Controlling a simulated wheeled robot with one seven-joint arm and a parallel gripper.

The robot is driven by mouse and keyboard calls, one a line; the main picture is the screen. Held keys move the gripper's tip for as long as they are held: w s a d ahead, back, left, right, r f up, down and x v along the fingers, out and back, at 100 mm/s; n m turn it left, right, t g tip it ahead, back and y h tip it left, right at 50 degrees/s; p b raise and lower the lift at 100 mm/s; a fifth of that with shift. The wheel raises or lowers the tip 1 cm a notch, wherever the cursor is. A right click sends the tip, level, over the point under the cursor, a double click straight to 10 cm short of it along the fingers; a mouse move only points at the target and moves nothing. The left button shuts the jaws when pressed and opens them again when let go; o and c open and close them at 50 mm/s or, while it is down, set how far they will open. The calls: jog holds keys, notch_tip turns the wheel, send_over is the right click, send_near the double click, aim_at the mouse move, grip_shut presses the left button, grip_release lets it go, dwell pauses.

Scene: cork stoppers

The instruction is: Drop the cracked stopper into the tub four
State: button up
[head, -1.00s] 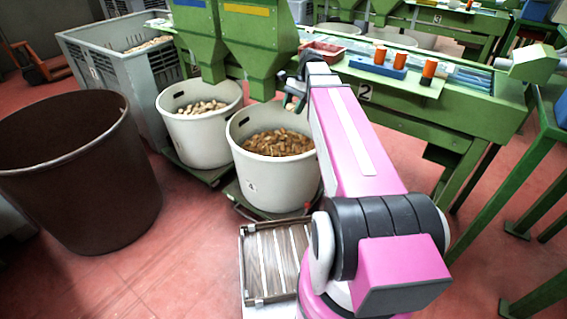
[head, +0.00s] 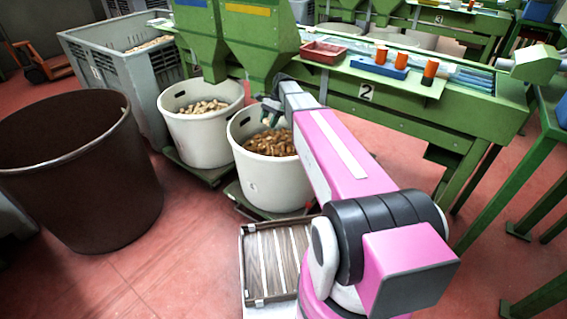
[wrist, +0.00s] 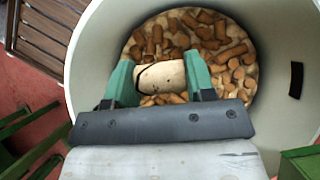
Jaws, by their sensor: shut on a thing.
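The cracked stopper (wrist: 162,78) is a pale cork with a dark, curved crack line. In the wrist view it lies crosswise between the green fingers of my gripper (wrist: 158,70), which is shut on it. In the head view my gripper (head: 270,112) is over the back part of tub four (head: 262,190), a white round tub partly filled with brown corks (head: 270,143). The wrist view looks down into this tub (wrist: 275,120), with the stopper above the corks. The stopper is hard to make out in the head view.
A second white tub (head: 200,142) with paler corks stands to the left. A large dark brown bin (head: 80,190) is farther left. Green hoppers (head: 258,40) hang behind the tubs.

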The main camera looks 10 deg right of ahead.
jog(key=shift+w+a+f, duration=0.35)
jog(key=shift+w+f, duration=0.1)
jog(key=shift+f, duration=0.25)
notch_tip(320, 180, down, 6)
jog(key=o, duration=1)
jog(key=shift+c, duration=0.2)
jog(key=shift+r, duration=0.1)
jog(key=v, duration=1)
jog(key=shift+d+r, duration=0.15)
jog(key=shift+r, duration=0.15)
